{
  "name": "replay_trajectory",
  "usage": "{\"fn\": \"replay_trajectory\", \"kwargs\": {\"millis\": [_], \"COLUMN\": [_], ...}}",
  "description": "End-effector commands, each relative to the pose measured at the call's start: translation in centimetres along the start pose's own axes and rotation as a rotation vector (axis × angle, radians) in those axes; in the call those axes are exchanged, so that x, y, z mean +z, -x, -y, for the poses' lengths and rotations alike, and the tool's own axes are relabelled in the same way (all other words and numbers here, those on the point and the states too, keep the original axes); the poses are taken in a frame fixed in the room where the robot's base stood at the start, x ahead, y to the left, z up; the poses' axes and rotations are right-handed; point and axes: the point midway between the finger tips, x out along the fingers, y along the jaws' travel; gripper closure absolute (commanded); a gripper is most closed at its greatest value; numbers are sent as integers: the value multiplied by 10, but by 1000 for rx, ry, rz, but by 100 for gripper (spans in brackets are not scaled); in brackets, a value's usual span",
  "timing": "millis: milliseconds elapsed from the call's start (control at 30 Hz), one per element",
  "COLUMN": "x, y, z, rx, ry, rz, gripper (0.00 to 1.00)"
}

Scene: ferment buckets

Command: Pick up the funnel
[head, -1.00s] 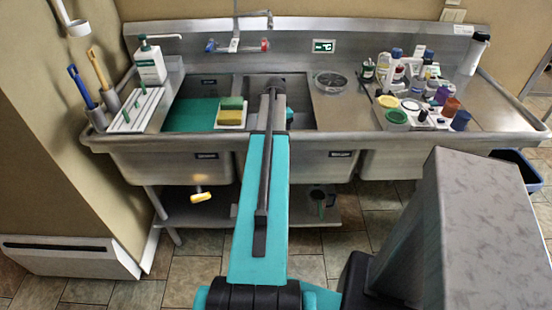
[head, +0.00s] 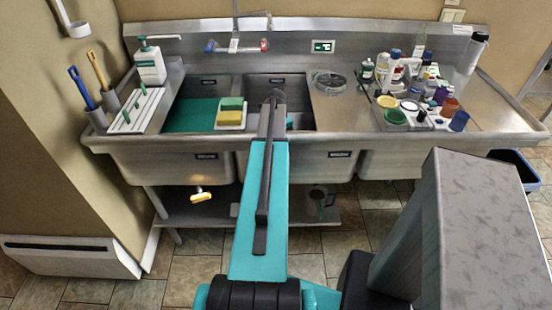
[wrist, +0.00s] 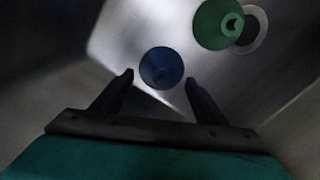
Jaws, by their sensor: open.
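In the wrist view a green funnel-like piece (wrist: 214,26) with a small round spout end lies in the sink basin, beside a pale drain ring (wrist: 258,30). A blue round piece (wrist: 161,68) with a darker middle lies nearer. It looks like a cone or funnel seen end-on, but the dim light leaves its exact shape unclear. My gripper (wrist: 159,79) is open and empty, with the blue piece just beyond and between its fingertips. The green piece is farther off, to the upper right.
The steel sink (head: 340,141) has basin walls close around my gripper. A tray with sponges (head: 230,113) stands to the left. A round strainer-like dish (head: 330,82) and a crowd of bottles and cups (head: 410,90) stand on the right drainboard.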

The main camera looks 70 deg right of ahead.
Motion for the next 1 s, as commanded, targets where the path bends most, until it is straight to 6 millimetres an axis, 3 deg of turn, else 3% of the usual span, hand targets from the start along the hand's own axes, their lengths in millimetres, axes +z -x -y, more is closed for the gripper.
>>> {"fn": "replay_trajectory", "kwargs": {"millis": [400,1000], "x": [0,0], "y": [-34,-36], "z": [2,1], "rx": [0,0], "ry": [1,2], "rz": [0,0], "gripper": [34,34]}}
